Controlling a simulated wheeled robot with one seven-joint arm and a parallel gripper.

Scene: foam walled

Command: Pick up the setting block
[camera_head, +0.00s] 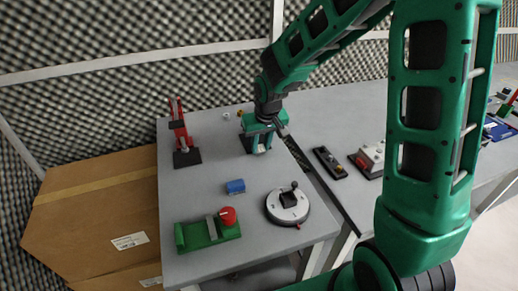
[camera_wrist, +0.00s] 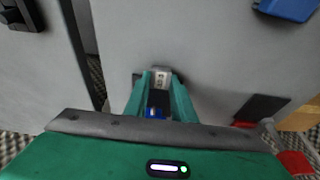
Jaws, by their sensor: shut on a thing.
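My gripper (camera_head: 259,138) points down at the far part of the grey table, left of the dark gap. In the wrist view its two green fingers (camera_wrist: 160,95) are closed on a small pale block with dark markings (camera_wrist: 160,77), which I take as the setting block. In the head view the pale block (camera_head: 261,149) shows low between the fingers, partly hidden by them. A dark piece and a bit of blue show nearer the palm in the wrist view. Whether the block touches the table I cannot tell.
On the table (camera_head: 210,265) are a red clamp stand (camera_head: 180,135), a blue block (camera_head: 235,186), a green fixture with a red knob (camera_head: 208,232) and a round dial (camera_head: 288,205). A dark gap separates a second table with more devices. Cardboard boxes (camera_head: 95,215) stand left.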

